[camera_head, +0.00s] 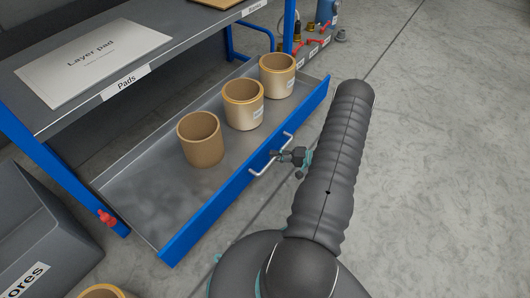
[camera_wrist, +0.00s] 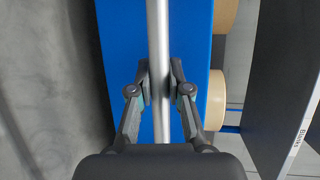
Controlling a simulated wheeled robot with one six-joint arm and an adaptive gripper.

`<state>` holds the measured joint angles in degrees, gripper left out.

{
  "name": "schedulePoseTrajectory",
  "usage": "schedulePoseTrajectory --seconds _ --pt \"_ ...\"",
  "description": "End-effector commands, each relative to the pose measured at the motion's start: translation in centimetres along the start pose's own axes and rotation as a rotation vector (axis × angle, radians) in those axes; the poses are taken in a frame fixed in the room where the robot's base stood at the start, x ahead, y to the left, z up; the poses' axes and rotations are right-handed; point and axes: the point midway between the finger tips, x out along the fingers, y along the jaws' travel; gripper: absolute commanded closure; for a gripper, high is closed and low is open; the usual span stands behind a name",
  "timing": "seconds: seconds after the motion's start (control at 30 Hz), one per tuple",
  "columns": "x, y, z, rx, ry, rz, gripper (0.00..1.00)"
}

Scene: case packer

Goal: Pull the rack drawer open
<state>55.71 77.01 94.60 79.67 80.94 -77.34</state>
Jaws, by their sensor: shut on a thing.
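The rack drawer (camera_head: 215,215) is a grey tray with a blue front, standing out from under the rack's shelf, with its inside in view. Its silvery bar handle (camera_head: 258,171) is on the blue front. My gripper (camera_head: 282,156) is at the handle. In the wrist view, the two fingers of my gripper (camera_wrist: 161,88) are closed on either side of the handle bar (camera_wrist: 158,35), in front of the blue drawer front (camera_wrist: 122,60). Three tan cores (camera_head: 200,145) (camera_head: 243,112) (camera_head: 277,80) stand upright in the drawer.
A shelf with a layer pad (camera_head: 92,62) and a "Pads" label (camera_head: 125,83) is above the drawer. A grey bin (camera_head: 40,245) stands at the lower left. Valves with red handles (camera_head: 313,46) are beyond the rack. The floor to the right (camera_head: 450,130) is clear.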

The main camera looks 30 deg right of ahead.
Motion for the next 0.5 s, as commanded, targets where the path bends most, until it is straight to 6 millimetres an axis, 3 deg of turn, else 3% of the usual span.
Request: schedulePoseTrajectory --seconds 0.2,0.5 --pt "-4.9 1.2 1.6 0.003 0.009 -0.002 1.0" --pt "-8.4 1.8 3.1 0.004 0.01 -0.002 1.0"
